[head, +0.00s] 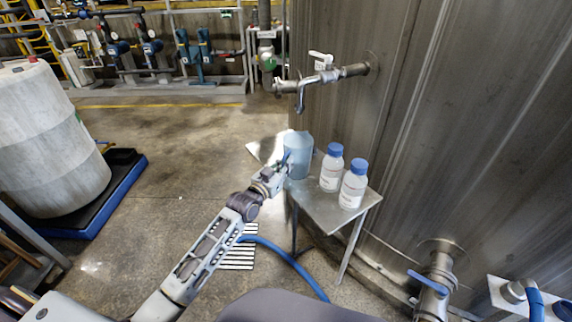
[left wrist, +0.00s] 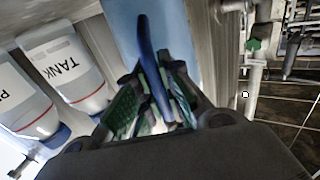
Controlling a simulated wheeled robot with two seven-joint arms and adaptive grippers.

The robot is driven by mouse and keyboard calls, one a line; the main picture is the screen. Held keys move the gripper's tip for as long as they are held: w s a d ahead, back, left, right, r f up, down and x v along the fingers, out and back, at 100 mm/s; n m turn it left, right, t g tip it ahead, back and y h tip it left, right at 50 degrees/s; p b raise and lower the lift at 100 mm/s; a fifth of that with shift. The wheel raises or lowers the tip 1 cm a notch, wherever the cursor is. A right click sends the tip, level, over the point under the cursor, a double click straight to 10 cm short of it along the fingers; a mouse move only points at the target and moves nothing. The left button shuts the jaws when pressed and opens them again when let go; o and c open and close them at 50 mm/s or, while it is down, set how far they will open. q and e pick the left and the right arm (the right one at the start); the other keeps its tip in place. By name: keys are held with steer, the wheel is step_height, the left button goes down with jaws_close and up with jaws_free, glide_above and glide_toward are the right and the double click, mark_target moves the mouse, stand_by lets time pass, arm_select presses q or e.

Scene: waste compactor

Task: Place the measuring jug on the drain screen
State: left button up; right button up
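The measuring jug (head: 298,152) is a translucent blue vessel at the back left of the small metal table, below the tap. I cannot tell whether its base touches the table. My left gripper (head: 284,166) reaches it from the front left. In the left wrist view, the jug's body (left wrist: 180,25) fills the top middle and its dark blue handle (left wrist: 149,50) runs between the fingers, which close on it. A slotted white grating (head: 238,258), which looks like the drain screen, lies on the floor, partly hidden by my left arm. My right gripper is not in view.
Two white bottles with blue caps (head: 331,168) (head: 353,185) stand on the metal table (head: 325,212), right of the jug. A tap (head: 318,78) juts from the steel tank above. A blue hose (head: 290,262) curves across the floor beside the grating. Open floor lies left.

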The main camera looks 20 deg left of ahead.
arm_select(q)
steer(key=o, duration=0.5)
steer(key=shift+r, duration=0.2)
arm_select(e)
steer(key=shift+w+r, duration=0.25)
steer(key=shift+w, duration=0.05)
